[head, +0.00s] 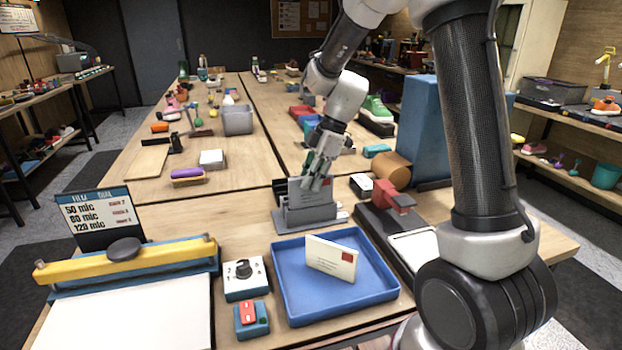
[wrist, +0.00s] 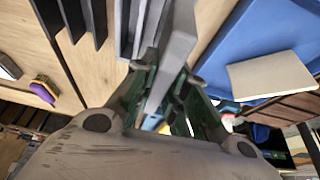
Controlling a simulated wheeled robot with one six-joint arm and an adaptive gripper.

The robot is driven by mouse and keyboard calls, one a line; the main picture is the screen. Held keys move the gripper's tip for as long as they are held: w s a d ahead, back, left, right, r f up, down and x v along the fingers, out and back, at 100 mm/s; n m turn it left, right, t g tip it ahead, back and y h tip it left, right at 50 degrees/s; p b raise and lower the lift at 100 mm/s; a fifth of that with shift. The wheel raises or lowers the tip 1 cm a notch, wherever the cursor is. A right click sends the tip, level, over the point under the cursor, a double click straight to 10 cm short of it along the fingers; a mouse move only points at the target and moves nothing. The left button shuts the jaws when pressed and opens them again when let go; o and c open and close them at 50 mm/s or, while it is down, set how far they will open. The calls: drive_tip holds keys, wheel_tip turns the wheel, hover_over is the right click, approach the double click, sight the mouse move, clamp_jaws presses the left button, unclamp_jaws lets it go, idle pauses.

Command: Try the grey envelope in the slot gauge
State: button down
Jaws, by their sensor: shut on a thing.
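The grey envelope (head: 302,192) stands upright at the slot gauge (head: 310,218), a grey block with upright plates on the table behind the blue tray. My gripper (head: 318,180) is shut on the envelope from above. In the wrist view the envelope (wrist: 170,70) shows edge-on between the green fingers (wrist: 168,95), close to the gauge's plates (wrist: 138,28). The envelope's lower edge is hidden, so I cannot tell whether it sits in a slot.
A cream envelope (head: 331,257) leans in the blue tray (head: 290,311) in front of the gauge. A red-topped device (head: 392,200) stands to the right. A dial box (head: 244,276) and a yellow-barred board (head: 130,262) lie to the left.

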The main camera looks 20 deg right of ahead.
drive_tip(key=shift+r, duration=3)
drive_tip(key=w+r, duration=0.2)
drive_tip(key=w, duration=0.3)
wheel_tip(320, 180, down, 7)
drive_tip(key=shift+w, duration=0.15)
drive_tip(key=shift+f, duration=2.9)
drive_tip(key=c, duration=1.3)
unclamp_jaws()
drive_tip(key=shift+c, duration=0.2)
